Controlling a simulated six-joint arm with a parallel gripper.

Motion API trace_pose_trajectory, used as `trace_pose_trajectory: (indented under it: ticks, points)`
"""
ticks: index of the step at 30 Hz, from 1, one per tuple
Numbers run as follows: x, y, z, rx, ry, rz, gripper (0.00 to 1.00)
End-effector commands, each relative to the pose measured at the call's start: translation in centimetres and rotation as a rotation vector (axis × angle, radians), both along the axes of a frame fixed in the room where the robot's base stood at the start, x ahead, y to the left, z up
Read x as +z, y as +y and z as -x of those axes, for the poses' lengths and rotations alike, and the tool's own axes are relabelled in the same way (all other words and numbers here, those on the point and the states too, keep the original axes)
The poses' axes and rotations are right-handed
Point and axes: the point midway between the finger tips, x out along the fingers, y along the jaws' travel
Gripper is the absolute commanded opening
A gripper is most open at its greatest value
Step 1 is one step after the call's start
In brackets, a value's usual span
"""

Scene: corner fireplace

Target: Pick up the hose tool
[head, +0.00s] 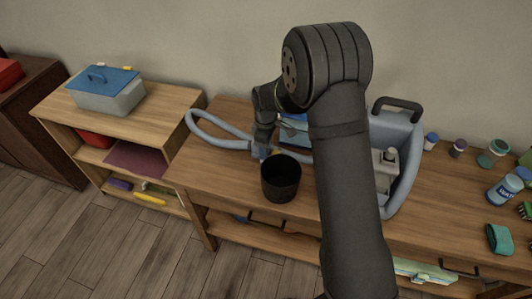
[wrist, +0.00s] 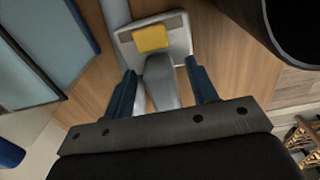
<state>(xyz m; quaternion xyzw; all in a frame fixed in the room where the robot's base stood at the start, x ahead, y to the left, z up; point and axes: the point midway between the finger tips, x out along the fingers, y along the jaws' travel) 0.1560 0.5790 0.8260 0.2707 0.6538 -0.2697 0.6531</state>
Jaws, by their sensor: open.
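The hose tool (wrist: 178,44) is a pale grey head with a yellow pad and a grey neck, lying on the wooden table. In the wrist view, its neck lies between the two blue fingers of my gripper (wrist: 162,80). The fingers are open, with gaps visible on both sides. In the head view, my gripper (head: 262,150) is low over the table, left of a black pot, and hides most of the tool. A grey-blue hose (head: 212,138) loops left of my gripper and also shows at the right beside a grey-blue machine (head: 394,133) with a dark handle.
The black pot (head: 281,180) stands close to the right of my gripper; it also shows in the wrist view (wrist: 270,30). A blue case (head: 293,131) is behind, partly hidden by my arm. Bottles (head: 503,190) and jars stand at the right. A shelf unit (head: 150,118) stands left.

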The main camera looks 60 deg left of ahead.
Motion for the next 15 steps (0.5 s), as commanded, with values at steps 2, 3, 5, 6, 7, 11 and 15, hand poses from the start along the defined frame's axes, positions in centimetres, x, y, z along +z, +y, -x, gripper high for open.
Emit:
trace_pose_trajectory:
  ticks: [2, 3, 5, 6, 7, 11, 15]
  points:
    - [0.02, 0.0, 0.0, 0.0, 0.0, 0.0, 0.53]
    - [0.03, 0.0, 0.0, 0.0, 0.0, 0.0, 0.53]
    - [0.03, 0.0, 0.0, 0.0, 0.0, 0.0, 0.49]
    - [0.04, 0.0, 0.0, 0.0, 0.0, 0.0, 0.41]
    - [0.04, 0.0, 0.0, 0.0, 0.0, 0.0, 0.35]
    - [0.05, 0.0, 0.0, 0.0, 0.0, 0.0, 0.1]
    - [0.09, 0.02, -0.01, 0.0, 0.0, 0.0, 0.0]
